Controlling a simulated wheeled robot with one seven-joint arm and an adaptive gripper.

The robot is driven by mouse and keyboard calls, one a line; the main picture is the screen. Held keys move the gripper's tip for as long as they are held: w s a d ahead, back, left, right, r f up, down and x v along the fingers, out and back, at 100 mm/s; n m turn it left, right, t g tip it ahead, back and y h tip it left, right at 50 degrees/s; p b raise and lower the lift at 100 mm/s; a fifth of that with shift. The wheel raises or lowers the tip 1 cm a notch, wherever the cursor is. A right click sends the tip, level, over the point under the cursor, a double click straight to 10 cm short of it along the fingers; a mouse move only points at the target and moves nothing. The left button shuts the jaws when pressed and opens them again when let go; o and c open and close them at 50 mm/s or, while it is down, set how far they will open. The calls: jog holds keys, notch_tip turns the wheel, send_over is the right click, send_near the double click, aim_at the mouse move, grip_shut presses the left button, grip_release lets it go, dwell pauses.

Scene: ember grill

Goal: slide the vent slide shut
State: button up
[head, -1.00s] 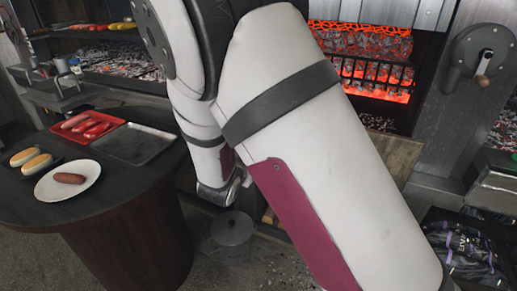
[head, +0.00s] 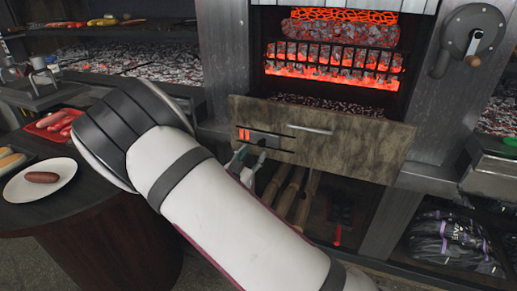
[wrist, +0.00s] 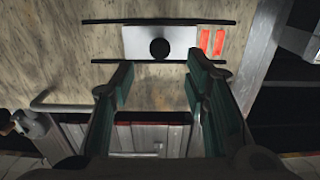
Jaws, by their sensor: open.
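The vent slide is a pale metal plate (wrist: 133,42) with a round black knob (wrist: 160,48), set between two black rails in the wrist view. Two red-orange slots (wrist: 212,41) show uncovered beside the plate, on its right in the wrist view. In the head view the vent slide (head: 264,140) is small, on the left part of a worn grey-brown drawer front (head: 365,150), with the red slots to its left. My gripper (wrist: 160,72) is open, its two fingers pointing at the panel on either side of the knob's line, apparently short of the knob. In the head view my gripper (head: 249,162) is just below the slide.
Glowing coals (head: 335,55) burn behind a grate above the drawer. A drawer handle (head: 310,129) is right of the slide. A crank (head: 474,45) is on the right post. A table with a plate (head: 18,187) and sausage stands at left. Logs (head: 290,190) lie below.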

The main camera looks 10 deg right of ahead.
aim_at(261, 144)
jog(key=x, duration=0.6)
jog(key=shift+b, duration=0.35)
